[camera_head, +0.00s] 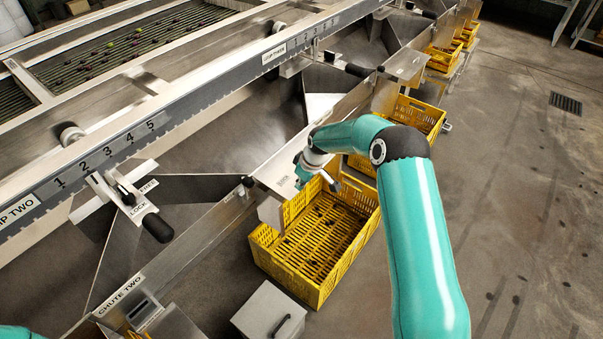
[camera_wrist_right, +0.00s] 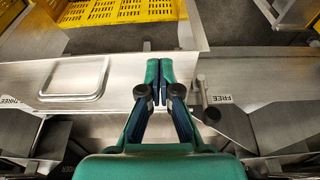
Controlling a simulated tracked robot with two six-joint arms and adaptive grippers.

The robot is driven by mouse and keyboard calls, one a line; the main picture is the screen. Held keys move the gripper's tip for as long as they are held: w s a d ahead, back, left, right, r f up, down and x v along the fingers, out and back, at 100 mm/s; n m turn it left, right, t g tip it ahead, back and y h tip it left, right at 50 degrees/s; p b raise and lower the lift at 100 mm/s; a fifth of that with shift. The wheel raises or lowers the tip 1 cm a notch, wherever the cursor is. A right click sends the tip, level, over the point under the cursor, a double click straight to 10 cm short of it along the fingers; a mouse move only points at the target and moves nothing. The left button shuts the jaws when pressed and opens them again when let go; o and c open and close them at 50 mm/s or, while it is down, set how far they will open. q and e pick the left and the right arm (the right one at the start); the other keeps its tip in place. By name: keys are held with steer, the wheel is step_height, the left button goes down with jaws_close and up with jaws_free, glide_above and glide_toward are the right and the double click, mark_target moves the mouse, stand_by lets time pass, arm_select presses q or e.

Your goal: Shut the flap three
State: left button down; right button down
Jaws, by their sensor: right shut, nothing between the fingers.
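My right gripper (camera_head: 304,179) is at the metal plate (camera_head: 276,172) at the chute's end, above a yellow crate. In the right wrist view my right gripper (camera_wrist_right: 159,68) is shut and empty. Its fingertips overlap a wide metal plate (camera_wrist_right: 110,93) with a raised rectangular panel at left. A partly cut label reading "THREE" (camera_wrist_right: 9,101) lies left of it. I take this plate for flap three. Whether the fingertips touch it, and how far it is open, I cannot tell. My left gripper is out of view.
A yellow crate (camera_head: 268,261) stands below the plate, and more crates (camera_head: 417,116) line the machine. A "FREE" label (camera_wrist_right: 222,98) and dark handle (camera_wrist_right: 238,128) are right of my fingers. A grey box (camera_head: 268,312) stands in front. The floor (camera_head: 530,190) at right is clear.

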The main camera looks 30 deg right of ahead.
steer(key=shift+f, duration=0.95)
